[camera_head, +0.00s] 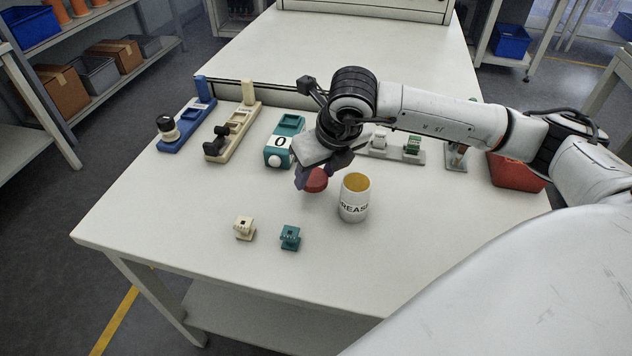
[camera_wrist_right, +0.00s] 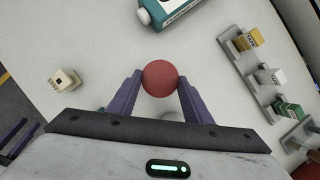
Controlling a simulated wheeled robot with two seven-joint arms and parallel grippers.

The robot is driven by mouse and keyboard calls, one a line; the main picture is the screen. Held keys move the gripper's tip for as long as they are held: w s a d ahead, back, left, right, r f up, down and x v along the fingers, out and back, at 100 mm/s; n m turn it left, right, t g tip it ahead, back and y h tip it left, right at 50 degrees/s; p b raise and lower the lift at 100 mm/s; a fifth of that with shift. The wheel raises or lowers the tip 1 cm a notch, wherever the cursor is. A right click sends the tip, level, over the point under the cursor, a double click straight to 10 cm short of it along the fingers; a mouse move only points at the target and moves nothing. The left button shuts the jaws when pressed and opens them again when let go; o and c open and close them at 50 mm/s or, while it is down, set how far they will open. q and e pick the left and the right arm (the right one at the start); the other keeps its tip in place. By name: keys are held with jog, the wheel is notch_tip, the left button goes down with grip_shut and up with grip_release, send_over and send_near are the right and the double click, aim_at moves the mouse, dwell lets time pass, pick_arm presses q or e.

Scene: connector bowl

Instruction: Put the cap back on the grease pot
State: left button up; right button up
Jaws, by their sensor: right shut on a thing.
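The grease pot (camera_head: 354,205) is a white cylinder with dark lettering. It stands upright on the table with its top uncovered and yellow grease (camera_head: 356,182) showing inside. My right gripper (camera_head: 308,178) is shut on the round red cap (camera_head: 316,181), just left of the pot in the head view. In the right wrist view the cap (camera_wrist_right: 160,78) sits between the two purple fingertips. The pot is mostly hidden there behind the gripper. Purple finger-like parts at that view's left edge look like my left gripper (camera_wrist_right: 22,138), with its prongs apart. It is not in the head view.
A cream connector (camera_head: 244,228) and a teal connector (camera_head: 290,237) lie in front. Behind stand a blue holder (camera_head: 187,125), a cream holder (camera_head: 234,130), a teal device marked 0 (camera_head: 285,140) and a grey rack (camera_head: 395,155). A red bin (camera_head: 518,172) is at right. The front left of the table is clear.

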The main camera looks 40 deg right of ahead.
aim_at(316, 180)
notch_tip(316, 180, up, 7)
jog(key=shift+r, duration=0.1)
dwell(0.4)
jog(key=s+a+f+n+g+y, duration=0.1)
jog(key=s+a+n+g, duration=0.1)
jog(key=n, duration=0.6)
jog(key=s+a+f+n+g+y, duration=0.1)
jog(key=s+a+n+g+y, duration=0.1)
jog(key=a+n, duration=0.2)
jog(key=s+a+f+n+g+y, duration=0.1)
jog(key=s+a+n+g, duration=0.1)
jog(key=n, duration=0.9)
jog(key=shift+s+a+f+n, duration=0.2)
jog(key=shift+s+a+n, duration=0.15)
jog(key=shift+a, duration=0.3)
jog(key=s+n+g+h, duration=0.1)
jog(key=n, duration=0.3)
jog(key=s+n+g+h, duration=0.1)
jog(key=n, duration=0.4)
jog(key=s+r+n+g+h, duration=0.1)
jog(key=s+n, duration=0.1)
jog(key=n, duration=0.2)
jog(key=shift+a+h, duration=0.25)
jog(key=shift+h, duration=0.05)
